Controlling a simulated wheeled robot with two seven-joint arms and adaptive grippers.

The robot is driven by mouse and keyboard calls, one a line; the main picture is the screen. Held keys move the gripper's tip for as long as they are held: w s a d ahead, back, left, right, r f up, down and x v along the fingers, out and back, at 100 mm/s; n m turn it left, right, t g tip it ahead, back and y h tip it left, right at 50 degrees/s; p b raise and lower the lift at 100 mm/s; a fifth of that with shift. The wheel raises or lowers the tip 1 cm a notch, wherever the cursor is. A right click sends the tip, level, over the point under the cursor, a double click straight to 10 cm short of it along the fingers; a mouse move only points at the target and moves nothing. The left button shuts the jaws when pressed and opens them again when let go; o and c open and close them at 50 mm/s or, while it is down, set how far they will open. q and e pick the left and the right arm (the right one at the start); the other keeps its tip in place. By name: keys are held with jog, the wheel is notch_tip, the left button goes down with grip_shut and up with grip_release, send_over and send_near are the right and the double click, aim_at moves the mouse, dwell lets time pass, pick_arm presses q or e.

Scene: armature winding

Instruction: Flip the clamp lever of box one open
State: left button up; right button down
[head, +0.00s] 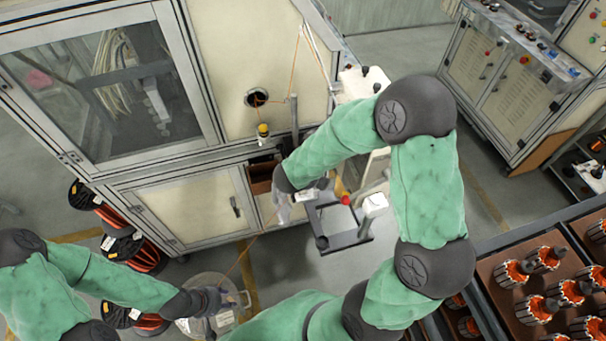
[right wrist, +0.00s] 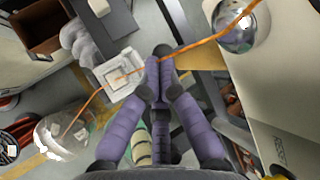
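My right gripper (head: 288,210) is in front of the cream machine in the head view. In the right wrist view its purple fingers (right wrist: 160,66) come together at the tips on an orange wire (right wrist: 190,47). The wire runs past a pale square block (right wrist: 120,74) beside the fingertips. My left gripper (head: 213,304) is low in the head view, over a round silver drum (head: 238,284); its fingers are too small to tell open from shut. I cannot make out the clamp lever or tell which thing is box one.
The cream machine (head: 188,206) stands behind the grippers. Orange wire reels (head: 147,259) are at lower left. A rack tray of armatures (head: 511,312) is at lower right. A brown bin (right wrist: 38,24) and a shiny dome (right wrist: 236,30) show in the right wrist view.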

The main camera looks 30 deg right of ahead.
pick_arm(q)
jog(key=shift+f, duration=0.15)
pick_arm(e)
jog(key=shift+s+d+f+y, duration=0.15)
jog(key=shift+d+y, duration=0.15)
jog(key=shift+d, duration=0.45)
jog(key=shift+d, duration=0.1)
jog(key=shift+a, duration=0.9)
pick_arm(q)
jog(key=r+p, duration=0.1)
jog(key=s+r+p, duration=0.1)
jog(key=r+p, duration=0.1)
jog(key=r, duration=0.1)
jog(key=shift+s+d+p, duration=0.25)
jog(key=shift+s+p, duration=0.1)
jog(key=shift+s, duration=0.05)
pick_arm(e)
jog(key=d+v, duration=0.1)
jog(key=v, duration=1.2)
jog(key=shift+s+r, duration=0.25)
jog(key=shift+r, duration=0.05)
